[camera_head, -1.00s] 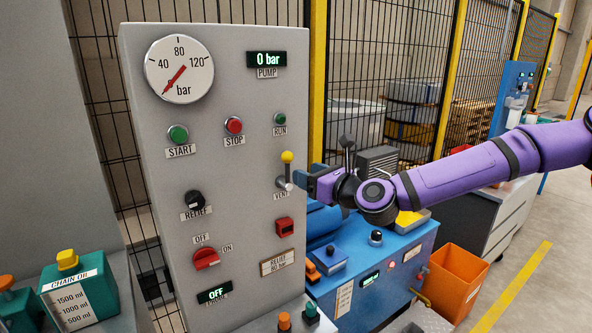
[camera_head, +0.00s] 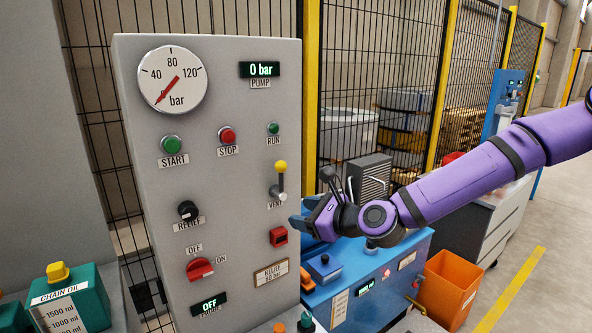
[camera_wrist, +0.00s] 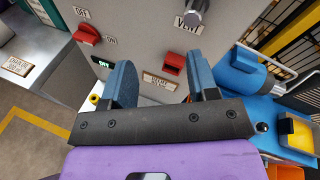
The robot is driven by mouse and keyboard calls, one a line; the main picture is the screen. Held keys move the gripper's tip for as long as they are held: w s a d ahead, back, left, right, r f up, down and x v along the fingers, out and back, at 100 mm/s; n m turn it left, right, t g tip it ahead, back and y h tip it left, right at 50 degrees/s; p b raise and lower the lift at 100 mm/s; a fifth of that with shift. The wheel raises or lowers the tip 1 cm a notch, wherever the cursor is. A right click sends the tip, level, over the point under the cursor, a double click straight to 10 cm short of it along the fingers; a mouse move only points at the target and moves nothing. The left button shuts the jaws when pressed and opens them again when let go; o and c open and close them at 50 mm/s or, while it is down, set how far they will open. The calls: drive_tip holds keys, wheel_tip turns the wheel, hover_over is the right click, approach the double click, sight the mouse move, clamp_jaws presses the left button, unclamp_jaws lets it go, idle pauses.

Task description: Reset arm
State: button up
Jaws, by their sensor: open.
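My gripper (camera_head: 297,228) is at the right side of the grey control panel (camera_head: 225,130), below the yellow-tipped VENT lever (camera_head: 280,178). The wrist view shows its two blue fingers (camera_wrist: 164,85) apart with nothing between them. The fingers point at the panel face. The purple arm reaches in from the right in the head view. The VENT lever is clear of the fingers, its yellow knob up. The pump display (camera_head: 262,69) reads 0 bar and the gauge (camera_head: 172,80) needle is at the low end.
A red rotary switch (camera_head: 200,269) and a red block (camera_head: 278,236) are on the panel near my gripper. A blue machine (camera_head: 360,275) stands behind and below the arm, with an orange bin (camera_head: 449,285) to its right. A teal chain oil can (camera_head: 68,302) stands at lower left.

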drive_tip(key=s+d+f+n+g+h, duration=0.2)
drive_tip(key=s+f+n+g+h, duration=0.15)
drive_tip(key=f+n, duration=0.3)
drive_tip(key=s+d+r+n+h, duration=0.25)
drive_tip(key=d+n+h, duration=0.25)
drive_tip(key=d+n, duration=0.25)
drive_tip(key=s+d+r+n+h, duration=0.1)
drive_tip(key=s+d+r+n, duration=0.3)
drive_tip(key=s+d+r, duration=0.5)
drive_tip(key=s+d+r+n+h, duration=0.2)
drive_tip(key=s+d+r+n, duration=0.2)
drive_tip(key=s+d+r, duration=0.4)
drive_tip(key=s+r+g, duration=0.1)
drive_tip(key=s, duration=0.5)
drive_tip(key=shift+s+d, duration=0.15)
drive_tip(key=shift+d, duration=0.2)
